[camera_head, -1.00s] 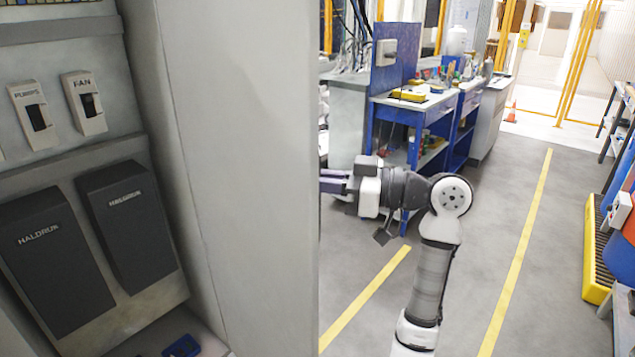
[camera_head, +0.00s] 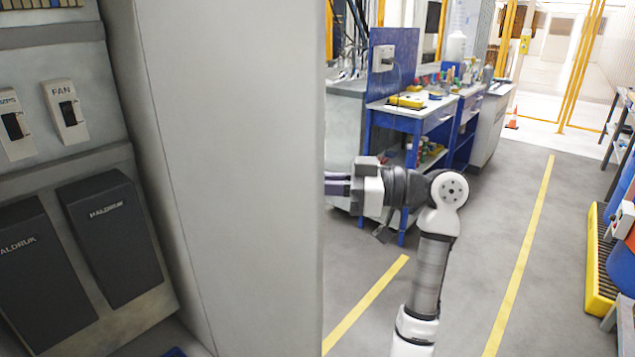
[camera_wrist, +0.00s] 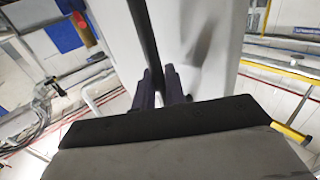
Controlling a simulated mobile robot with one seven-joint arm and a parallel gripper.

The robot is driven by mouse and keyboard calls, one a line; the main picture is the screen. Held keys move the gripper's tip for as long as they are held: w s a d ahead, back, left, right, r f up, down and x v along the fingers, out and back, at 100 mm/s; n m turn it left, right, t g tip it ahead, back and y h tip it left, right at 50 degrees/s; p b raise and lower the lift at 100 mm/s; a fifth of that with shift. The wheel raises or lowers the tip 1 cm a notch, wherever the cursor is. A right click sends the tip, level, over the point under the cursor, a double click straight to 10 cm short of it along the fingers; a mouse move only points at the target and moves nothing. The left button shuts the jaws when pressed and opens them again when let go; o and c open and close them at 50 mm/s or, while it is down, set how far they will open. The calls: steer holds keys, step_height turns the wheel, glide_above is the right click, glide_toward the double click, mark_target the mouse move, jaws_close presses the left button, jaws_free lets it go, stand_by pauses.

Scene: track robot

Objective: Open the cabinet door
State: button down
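The cabinet (camera_head: 95,150) stands open to view at the left, showing its inside with switches and dark boxes. A tall grey panel (camera_head: 240,180) stands at its right; I cannot tell whether it is the door or a side wall. My gripper (camera_head: 330,183) is at the panel's right edge, pointing left, with its tips hidden behind it. In the wrist view my gripper (camera_wrist: 161,80) shows two purple fingers a little apart. A dark strip (camera_wrist: 143,30) between pale surfaces runs down to the gap between them; contact is not clear.
A blue workbench (camera_head: 405,112) with tools stands behind my arm. Yellow floor lines (camera_head: 525,240) mark a clear aisle to the right. A yellow tray (camera_head: 598,270) and blue drums (camera_head: 622,268) stand at the far right.

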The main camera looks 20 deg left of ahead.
steer(key=c, duration=1.5)
jaws_free()
steer(key=shift+c, duration=0.2)
steer(key=w+d+b, duration=0.2)
steer(key=d, duration=1.1)
steer(key=shift+w+d, duration=0.25)
steer(key=shift+w, duration=0.05)
